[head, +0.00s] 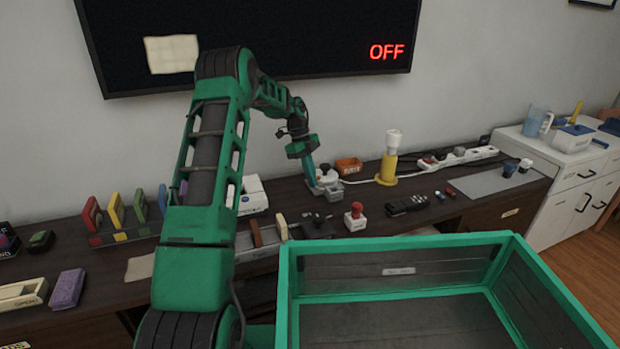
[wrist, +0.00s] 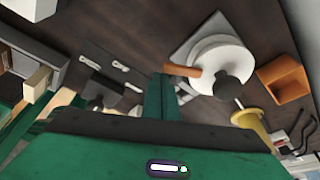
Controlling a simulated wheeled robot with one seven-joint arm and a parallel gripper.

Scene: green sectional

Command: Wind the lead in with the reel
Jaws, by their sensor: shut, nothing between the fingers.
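The reel (head: 327,176) stands on the dark counter, a white round drum on a grey base. In the wrist view the reel (wrist: 222,52) shows from above, with a dark round knob (wrist: 227,88) and an orange-brown tab (wrist: 182,70) on its side. A white lead (head: 358,181) runs along the counter from near the reel toward the yellow lamp. My gripper (head: 311,178) is down at the reel's left side, shut and empty. In the wrist view its fingertips (wrist: 160,82) are close beside the tab; I cannot tell whether they touch.
An orange bin (head: 348,166) stands behind the reel and a yellow lamp (head: 388,167) to its right. A red-knobbed stamp (head: 354,217) is in front. A white power strip (head: 458,157) lies farther right. A screen (head: 300,45) reading OFF hangs behind.

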